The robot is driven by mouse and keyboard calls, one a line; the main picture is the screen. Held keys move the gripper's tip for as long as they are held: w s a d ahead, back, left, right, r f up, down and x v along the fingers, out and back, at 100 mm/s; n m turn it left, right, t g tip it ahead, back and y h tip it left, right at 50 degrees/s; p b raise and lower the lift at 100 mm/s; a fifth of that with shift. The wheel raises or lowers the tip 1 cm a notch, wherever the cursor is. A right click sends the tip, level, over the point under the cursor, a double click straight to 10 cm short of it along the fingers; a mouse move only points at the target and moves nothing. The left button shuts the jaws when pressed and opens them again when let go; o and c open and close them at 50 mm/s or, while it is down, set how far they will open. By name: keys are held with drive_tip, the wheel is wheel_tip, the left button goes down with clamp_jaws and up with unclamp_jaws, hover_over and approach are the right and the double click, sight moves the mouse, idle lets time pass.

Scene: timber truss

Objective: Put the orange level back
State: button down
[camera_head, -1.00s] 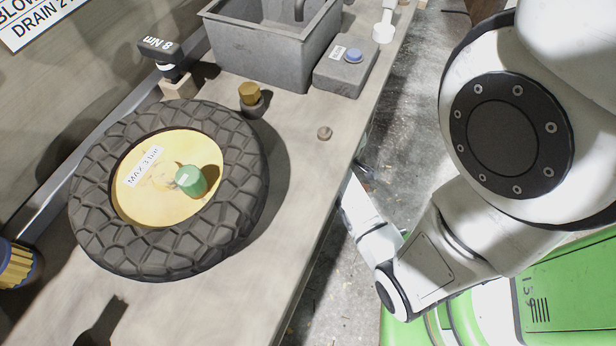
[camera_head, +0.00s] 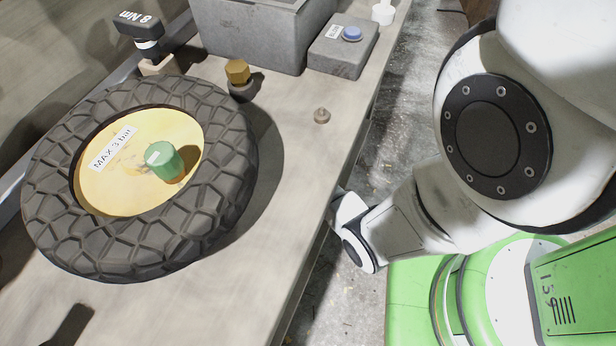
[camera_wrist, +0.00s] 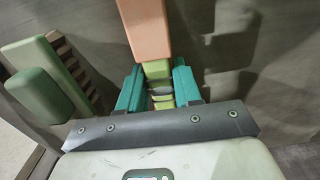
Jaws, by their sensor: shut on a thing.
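In the wrist view the orange level (camera_wrist: 145,28) is a salmon-orange bar running up out of the top of the picture. A yellow-green section of it lies between the teal fingers of my gripper (camera_wrist: 158,88). My gripper is shut on it, and its far end is out of view. In the head view neither my gripper nor the level shows; only my arm links are seen at the right.
A green block with a ridged edge (camera_wrist: 45,80) is left of my gripper. The workbench (camera_head: 265,200) carries a tyre (camera_head: 215,190) with a green cap (camera_head: 163,160), a brass-topped fitting (camera_head: 238,75), a grey basin (camera_head: 255,35) and a grey button box (camera_head: 342,50).

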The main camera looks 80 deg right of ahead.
drive_tip(key=shift+f, duration=0.25)
drive_tip(key=c, duration=0.8)
unclamp_jaws()
wheel_tip(320, 180, up, 12)
drive_tip(key=p, duration=0.4)
drive_tip(key=shift+r+p, duration=0.1)
drive_tip(key=shift+p, duration=0.3)
